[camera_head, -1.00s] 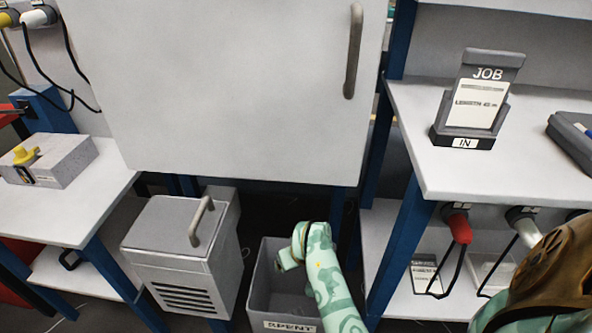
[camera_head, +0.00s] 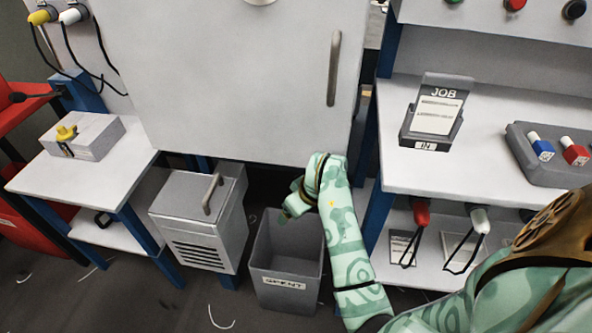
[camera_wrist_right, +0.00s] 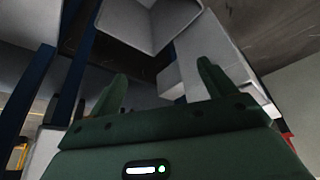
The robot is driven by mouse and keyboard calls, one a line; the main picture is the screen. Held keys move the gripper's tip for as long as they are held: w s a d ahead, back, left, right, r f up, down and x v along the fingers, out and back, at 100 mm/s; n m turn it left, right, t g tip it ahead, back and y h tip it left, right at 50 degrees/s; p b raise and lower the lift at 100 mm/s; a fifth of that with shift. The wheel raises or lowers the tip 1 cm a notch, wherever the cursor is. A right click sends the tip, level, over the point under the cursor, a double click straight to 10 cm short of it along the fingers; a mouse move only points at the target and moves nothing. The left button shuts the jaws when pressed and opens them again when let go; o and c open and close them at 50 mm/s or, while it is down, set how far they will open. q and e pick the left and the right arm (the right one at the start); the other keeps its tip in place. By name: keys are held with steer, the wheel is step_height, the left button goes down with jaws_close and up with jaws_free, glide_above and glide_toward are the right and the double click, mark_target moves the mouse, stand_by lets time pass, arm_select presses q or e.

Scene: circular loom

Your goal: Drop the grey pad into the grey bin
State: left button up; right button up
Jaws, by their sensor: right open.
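The grey bin (camera_head: 285,288), labelled SPENT, stands on the floor with its open top facing up. The part of its inside that I can see shows no clear object, and its back right is hidden by my arm. I cannot make out a grey pad in either current view. My right gripper (camera_head: 285,214) is over the bin's back rim, small and partly hidden by its own wrist. In the right wrist view the two fingers of my right gripper (camera_wrist_right: 160,88) stand wide apart with nothing between them. My left gripper is not in view.
A grey vented box (camera_head: 190,225) with a handle stands left of the bin. A large white panel (camera_head: 235,80) with a handle hangs above. A white bench (camera_head: 440,172) with a JOB stand (camera_head: 435,110) is at right. Dark floor lies in front.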

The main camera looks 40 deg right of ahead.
arm_select(q)
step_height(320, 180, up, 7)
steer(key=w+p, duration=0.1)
steer(key=p, duration=0.4)
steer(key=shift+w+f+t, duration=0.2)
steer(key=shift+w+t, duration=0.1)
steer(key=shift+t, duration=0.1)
arm_select(e)
steer(key=s+a+r+n+y, duration=0.1)
steer(key=s+a+r+n, duration=0.2)
steer(key=s+r, duration=0.2)
step_height(320, 180, up, 4)
steer(key=shift+a+f+n, duration=0.15)
steer(key=shift+a+n, duration=0.05)
steer(key=shift+n, duration=0.2)
steer(key=shift+s+f, duration=0.1)
